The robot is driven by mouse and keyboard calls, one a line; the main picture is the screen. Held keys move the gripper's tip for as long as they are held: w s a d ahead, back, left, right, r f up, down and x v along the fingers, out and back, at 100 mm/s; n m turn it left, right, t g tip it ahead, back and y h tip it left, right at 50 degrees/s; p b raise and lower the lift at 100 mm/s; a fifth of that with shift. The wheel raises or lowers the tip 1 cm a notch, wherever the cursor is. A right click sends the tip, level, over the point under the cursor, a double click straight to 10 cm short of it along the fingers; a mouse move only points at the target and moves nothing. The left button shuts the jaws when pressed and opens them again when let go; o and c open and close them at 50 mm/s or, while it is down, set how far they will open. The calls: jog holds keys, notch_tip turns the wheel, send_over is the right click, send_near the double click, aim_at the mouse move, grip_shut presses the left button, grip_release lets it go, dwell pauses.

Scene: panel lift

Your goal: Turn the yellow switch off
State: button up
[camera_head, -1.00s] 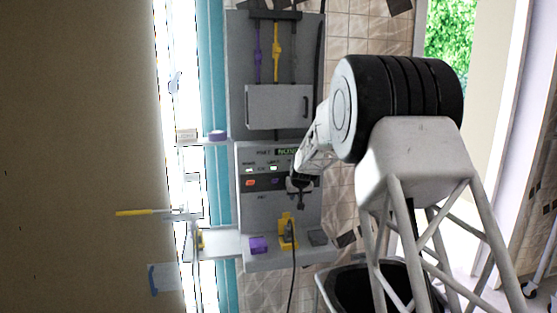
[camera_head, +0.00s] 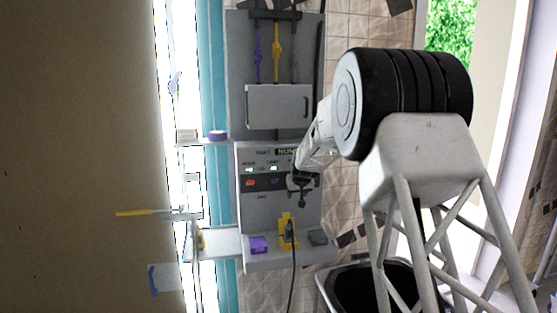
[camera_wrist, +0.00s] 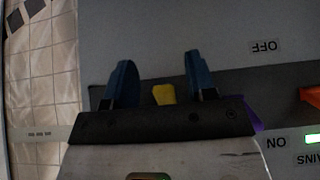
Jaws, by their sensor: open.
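The yellow switch (camera_wrist: 164,94) shows in the wrist view as a short yellow piece on the dark strip of the grey panel. My gripper (camera_wrist: 160,72) is open, with one dark blue finger on each side of the switch and visible gaps between. The lower part of the switch is hidden behind the gripper's dark bar, and I cannot tell its position. An upside-down OFF label (camera_wrist: 265,47) is above the strip and an ON label (camera_wrist: 277,143) below it. In the head view my gripper (camera_head: 301,192) is at the strip's right end, hiding the yellow switch.
An orange switch (camera_head: 250,183) and a purple switch (camera_head: 275,181) sit on the strip to the left. A cabinet door with a handle (camera_head: 279,107) is above. Below, a ledge carries a purple block (camera_head: 258,245) and a yellow plug (camera_head: 287,231) with a hanging cable.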

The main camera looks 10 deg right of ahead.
jog(key=v, duration=0.5)
jog(key=shift+r, duration=0.1)
dwell(0.3)
jog(key=shift+s, duration=0.1)
jog(key=s+a+r+g, duration=0.1)
jog(key=s+a+r, duration=0.15)
jog(key=s, duration=0.75)
jog(key=s+a+r, duration=0.2)
jog(key=s+a, duration=0.1)
jog(key=s, duration=0.8)
jog(key=s+a+r+g, duration=0.1)
jog(key=s+a+r, duration=0.15)
jog(key=s, duration=0.75)
jog(key=s+a+f+g, duration=0.1)
jog(key=s+f, duration=0.2)
jog(key=s, duration=1.3)
jog(key=s+a+f+g, duration=0.1)
jog(key=s+f, duration=0.3)
jog(key=s, duration=1.2)
jog(key=shift+s+a, duration=0.4)
jog(key=shift+a, duration=0.15)
